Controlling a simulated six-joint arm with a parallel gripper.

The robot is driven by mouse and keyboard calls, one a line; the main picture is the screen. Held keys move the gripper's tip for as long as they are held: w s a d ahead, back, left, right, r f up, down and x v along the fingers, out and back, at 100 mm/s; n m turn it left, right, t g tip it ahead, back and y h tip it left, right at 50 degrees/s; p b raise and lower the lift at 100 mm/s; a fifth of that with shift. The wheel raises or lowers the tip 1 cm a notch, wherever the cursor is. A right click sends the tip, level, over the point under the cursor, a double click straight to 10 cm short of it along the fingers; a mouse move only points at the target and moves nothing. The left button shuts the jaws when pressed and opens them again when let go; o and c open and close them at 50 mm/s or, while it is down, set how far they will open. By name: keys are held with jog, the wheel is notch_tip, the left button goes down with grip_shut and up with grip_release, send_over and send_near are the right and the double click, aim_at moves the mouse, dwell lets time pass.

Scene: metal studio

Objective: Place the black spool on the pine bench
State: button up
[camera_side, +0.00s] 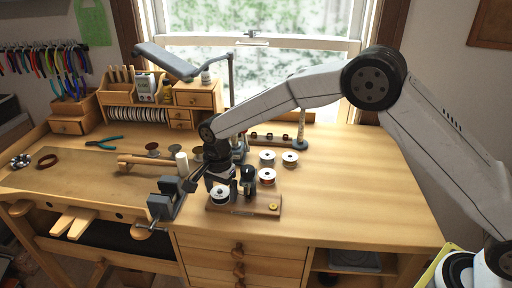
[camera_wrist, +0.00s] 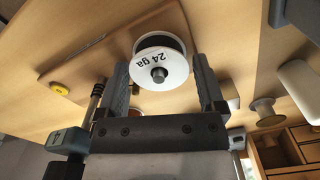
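The black spool (camera_side: 220,194) has a white face and dark wire and sits at the left end of a small wooden board on the bench. In the wrist view the spool (camera_wrist: 161,66) shows its "24 ga" label and centre hub. My gripper (camera_wrist: 162,72) is open, its two fingers on either side of the spool. In the side view my gripper (camera_side: 231,184) is low, close over the spool. I cannot tell whether either finger touches it. The pine bench (camera_side: 360,185) is a light wooden worktop.
The wooden board (camera_side: 243,207) bears a yellow knob (camera_side: 273,206). A copper-wire spool (camera_side: 267,176) and two grey-wire spools (camera_side: 267,157) stand behind it. A vise (camera_side: 163,203) is at the left front, and a wooden organizer (camera_side: 130,98) at the back left. The right side of the bench is clear.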

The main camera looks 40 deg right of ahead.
jog(key=c, duration=1)
jog(key=shift+c, duration=0.2)
jog(key=shift+r, duration=0.1)
notch_tip(320, 180, up, 10)
